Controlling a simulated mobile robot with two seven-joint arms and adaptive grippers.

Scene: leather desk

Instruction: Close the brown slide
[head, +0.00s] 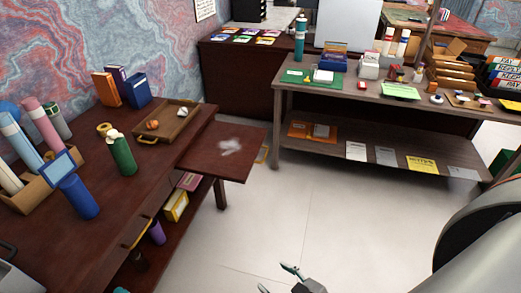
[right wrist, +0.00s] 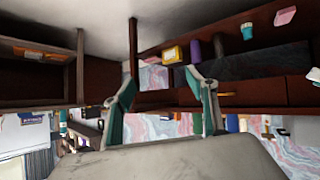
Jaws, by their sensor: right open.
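The brown slide (head: 222,150) is a flat reddish-brown board in the head view. It sticks out to the right from the end of the brown desk (head: 150,172), with a pale smudge on its top. My right gripper (head: 277,278) is at the bottom of the head view, over the floor, apart from the slide and nearer to me. In the right wrist view, which looks upside down, its two teal-lined fingers (right wrist: 161,78) are spread with nothing between them. I cannot make out the slide for certain there. My left gripper is not in view.
A wooden tray (head: 168,125), a green bottle (head: 122,156) and a blue bottle (head: 79,197) stand on the desk. Below it are shelves with a yellow box (head: 176,206). A grey table (head: 380,95) stands at the back right. The floor (head: 300,215) between is clear.

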